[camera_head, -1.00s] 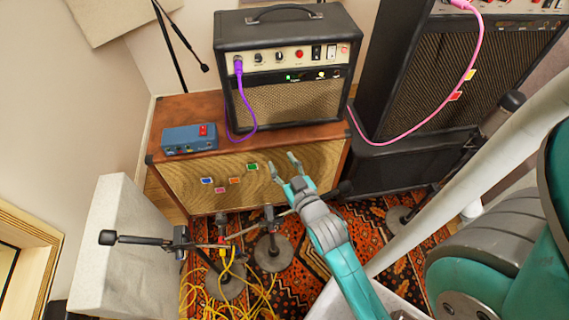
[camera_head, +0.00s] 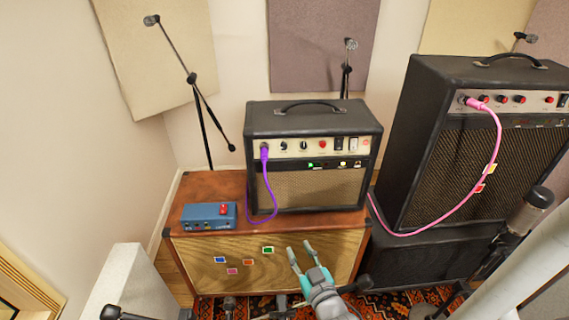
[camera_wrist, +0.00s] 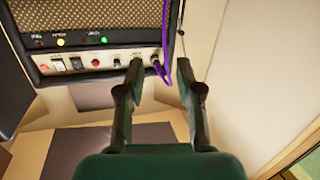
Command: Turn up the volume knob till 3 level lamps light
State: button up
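The small black amp (camera_head: 315,185) stands on a brown speaker cabinet (camera_head: 285,265). Its cream panel has two dark knobs (camera_head: 284,146) (camera_head: 303,145) and a red round part (camera_head: 322,144); the labels are too small to read. Below them a green lamp (camera_head: 310,165) and a pale yellow lamp (camera_head: 342,163) are lit. The wrist view shows the panel upside down, with a dark knob (camera_wrist: 117,63) and the green lamp (camera_wrist: 104,40). My gripper (camera_head: 302,257) is open and empty, in front of the cabinet and below the amp. In the wrist view its fingers (camera_wrist: 158,75) overlap the panel's jack end.
A purple cable (camera_head: 265,185) hangs from the amp's jack. A blue box (camera_head: 209,216) sits on the cabinet. A larger amp (camera_head: 470,150) with a pink cable (camera_head: 495,150) stands at right. Mic stands (camera_head: 205,120) are around; a dark microphone (camera_head: 530,210) is at right.

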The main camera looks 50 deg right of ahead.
jog(key=w+d+r+n+h, duration=0.1)
jog(key=w+d+r+n, duration=0.1)
jog(key=w+d+r, duration=0.4)
jog(key=n+h, duration=0.2)
jog(key=n, duration=0.1)
send_near(284, 148)
jog(key=x, duration=0.8)
jog(key=shift+w+d, duration=0.2)
jog(key=shift+d, duration=0.05)
grip_shut()
